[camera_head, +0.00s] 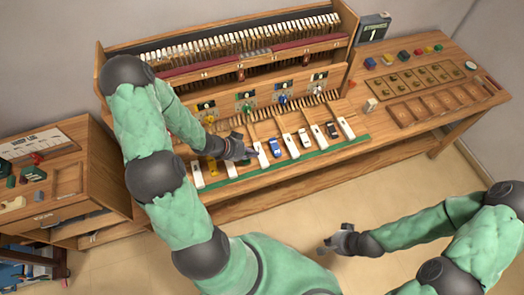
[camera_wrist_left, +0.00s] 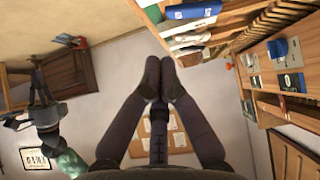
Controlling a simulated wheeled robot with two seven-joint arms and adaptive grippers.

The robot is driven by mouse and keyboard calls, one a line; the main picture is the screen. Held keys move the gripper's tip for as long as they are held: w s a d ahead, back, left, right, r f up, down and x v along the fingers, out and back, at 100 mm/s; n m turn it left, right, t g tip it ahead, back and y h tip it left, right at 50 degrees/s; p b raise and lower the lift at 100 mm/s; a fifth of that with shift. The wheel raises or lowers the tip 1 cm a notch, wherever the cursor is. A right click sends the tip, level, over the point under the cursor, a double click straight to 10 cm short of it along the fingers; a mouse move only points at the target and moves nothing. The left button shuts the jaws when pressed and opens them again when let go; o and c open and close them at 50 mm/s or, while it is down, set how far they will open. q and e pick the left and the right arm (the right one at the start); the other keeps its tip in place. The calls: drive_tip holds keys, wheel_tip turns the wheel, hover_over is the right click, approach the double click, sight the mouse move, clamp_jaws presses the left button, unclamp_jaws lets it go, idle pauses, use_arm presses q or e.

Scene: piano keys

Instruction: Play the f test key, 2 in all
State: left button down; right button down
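A row of white keys (camera_head: 262,155) lies along the front of the wooden piano, and no letters can be read on them, so I cannot tell which is the f test key. My left gripper (camera_head: 250,153) is over the middle of the row, beside a white key and left of a small blue car-shaped piece (camera_head: 275,147); I cannot tell whether it touches a key. In the left wrist view its two fingers (camera_wrist_left: 160,77) are together, with nothing seen between them. My right gripper (camera_head: 332,244) hangs over the floor in front of the piano, too small to read.
A yellow piece (camera_head: 212,167), a white one (camera_head: 305,138) and a dark one (camera_head: 332,130) lie between the keys. A small display (camera_head: 374,28) reading 1 stands at the back right. A wooden tray (camera_head: 453,98) and coloured blocks are on the right. The floor (camera_head: 400,200) in front is clear.

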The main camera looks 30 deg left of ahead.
use_arm(q)
drive_tip(key=a+r, duration=0.1)
drive_tip(key=s+a+r+m+p, duration=0.1)
drive_tip(key=a+r+m, duration=0.1)
drive_tip(key=shift+s+a+r+p, duration=0.2)
drive_tip(key=shift+s+r+p, duration=0.05)
drive_tip(key=shift+r+p, duration=0.05)
drive_tip(key=shift+f, duration=0.1)
drive_tip(key=b, duration=0.2)
hover_over(261, 160)
drive_tip(key=f, duration=0.6)
drive_tip(key=shift+s+a+f, duration=0.2)
drive_tip(key=shift+s+f, duration=0.05)
drive_tip(key=shift+f, duration=0.05)
drive_tip(key=f, duration=0.3)
drive_tip(key=shift+w+d+f+b, duration=0.1)
drive_tip(key=shift+w+d+b, duration=0.1)
drive_tip(key=shift+b, duration=0.15)
drive_tip(key=shift+f, duration=0.55)
